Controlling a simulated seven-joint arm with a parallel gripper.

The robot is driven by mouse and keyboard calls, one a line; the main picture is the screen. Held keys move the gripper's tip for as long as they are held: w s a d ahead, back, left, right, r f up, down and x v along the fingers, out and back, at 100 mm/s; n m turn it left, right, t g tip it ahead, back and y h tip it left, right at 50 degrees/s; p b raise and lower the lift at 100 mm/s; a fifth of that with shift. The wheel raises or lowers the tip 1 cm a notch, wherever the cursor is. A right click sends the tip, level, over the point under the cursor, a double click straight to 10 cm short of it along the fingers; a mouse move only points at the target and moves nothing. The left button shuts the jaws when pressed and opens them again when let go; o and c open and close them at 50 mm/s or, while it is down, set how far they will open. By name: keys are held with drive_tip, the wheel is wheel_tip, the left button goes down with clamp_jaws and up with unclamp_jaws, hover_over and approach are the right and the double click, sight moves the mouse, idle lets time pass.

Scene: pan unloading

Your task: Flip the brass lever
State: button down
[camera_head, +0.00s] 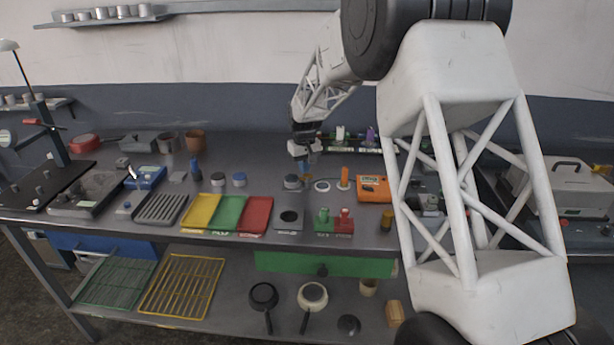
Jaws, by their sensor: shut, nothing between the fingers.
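My gripper (303,158) hangs over the back middle of the workbench (120,222), pointing down with its fingers shut and empty. It is small in the view, and its fingertips are near a small bluish and brass-coloured item (304,166) just below them. I cannot tell whether they touch. I cannot make out a brass lever with certainty. A short brass-coloured upright piece (387,219) stands on the bench at the right, near my arm, and its kind is unclear. My arm hides part of the bench's right side.
Yellow (201,211), green (228,213) and red (256,216) trays lie at the front middle. An orange box (373,188) and an upright orange cylinder (345,178) are right of my gripper. Two pans (263,296) (312,296) lie on the lower shelf.

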drive_tip(key=shift+f, duration=0.6)
idle(0.6)
drive_tip(key=shift+r, duration=3.55)
drive_tip(key=shift+s+d+r, duration=0.3)
drive_tip(key=s+d+r+m, duration=0.1)
drive_tip(key=s+d+r, duration=0.3)
drive_tip(key=s+d, duration=0.3)
drive_tip(key=s+d+r+m+t, duration=0.1)
drive_tip(key=s+d+r, duration=0.35)
drive_tip(key=s, duration=0.45)
drive_tip(key=s+d+r+m, duration=0.1)
drive_tip(key=s+d+r, duration=0.45)
drive_tip(key=s, duration=0.35)
drive_tip(key=s+d+f+m, duration=0.1)
drive_tip(key=s+d, duration=0.2)
drive_tip(key=s, duration=0.7)
drive_tip(key=s+d+f+m+t, duration=0.1)
drive_tip(key=s+d+f, duration=0.1)
drive_tip(key=s, duration=0.8)
drive_tip(key=s+d+f+m, duration=0.1)
drive_tip(key=s+d, duration=0.3)
drive_tip(key=s, duration=0.6)
drive_tip(key=shift+d+f+t, duration=0.25)
drive_tip(key=shift+f+t, duration=0.05)
drive_tip(key=shift+f, duration=0.2)
